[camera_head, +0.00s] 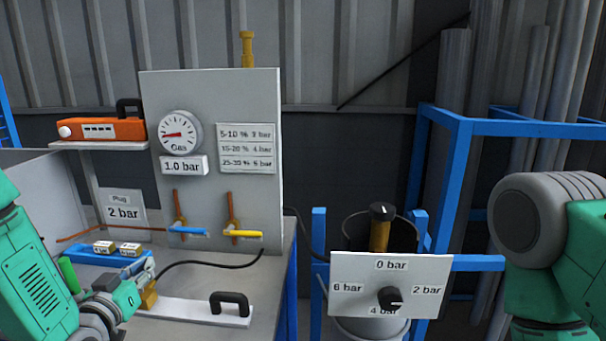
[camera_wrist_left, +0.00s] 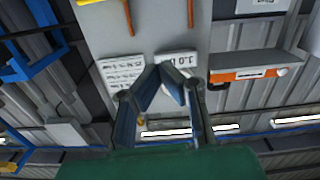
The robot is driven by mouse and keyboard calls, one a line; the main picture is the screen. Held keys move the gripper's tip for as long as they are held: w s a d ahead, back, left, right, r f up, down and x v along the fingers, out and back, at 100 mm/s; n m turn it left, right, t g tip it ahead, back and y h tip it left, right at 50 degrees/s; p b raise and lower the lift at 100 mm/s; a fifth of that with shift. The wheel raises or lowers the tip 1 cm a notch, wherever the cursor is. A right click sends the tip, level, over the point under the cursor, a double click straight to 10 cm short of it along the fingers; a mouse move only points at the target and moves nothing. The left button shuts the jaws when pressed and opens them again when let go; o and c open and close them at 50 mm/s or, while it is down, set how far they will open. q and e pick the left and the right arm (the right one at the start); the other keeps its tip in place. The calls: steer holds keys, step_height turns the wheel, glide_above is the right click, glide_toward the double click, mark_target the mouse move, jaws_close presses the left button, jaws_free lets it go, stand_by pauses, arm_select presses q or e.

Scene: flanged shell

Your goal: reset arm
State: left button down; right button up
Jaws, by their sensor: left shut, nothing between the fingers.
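My left gripper (camera_head: 142,278) is at the lower left of the head view, at the end of my green arm, above the bench and close to a brass-coloured block (camera_head: 149,296). In the left wrist view its two dark fingers (camera_wrist_left: 158,70) converge at their tips, with nothing seen between them. Behind them, upside down, are the label plates of the grey panel (camera_wrist_left: 180,28). My right arm shows at the right edge of the head view, but its gripper is out of view.
The grey panel (camera_head: 262,100) carries a gauge (camera_head: 181,131) and two valve handles, blue (camera_head: 188,232) and yellow (camera_head: 243,234). A white plate with a black handle (camera_head: 229,303) lies on the bench. A dial board (camera_head: 350,273) and blue frame (camera_head: 462,150) stand to the right.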

arm_select(q)
steer(key=s+d+f+g+b, duration=0.25)
steer(key=s+f+g, duration=0.35)
steer(key=s+f, duration=0.75)
steer(key=s+d+f+g+b, duration=0.2)
steer(key=s+f+g+b, duration=0.3)
steer(key=s+f, duration=0.9)
steer(key=s+f+g+y+b, duration=0.1)
steer(key=s+f+g, duration=0.5)
steer(key=s, duration=0.4)
steer(key=shift+s+f+m, duration=0.4)
steer(key=shift+f, duration=0.35)
steer(key=shift+w, duration=0.15)
steer(key=shift+f, duration=0.1)
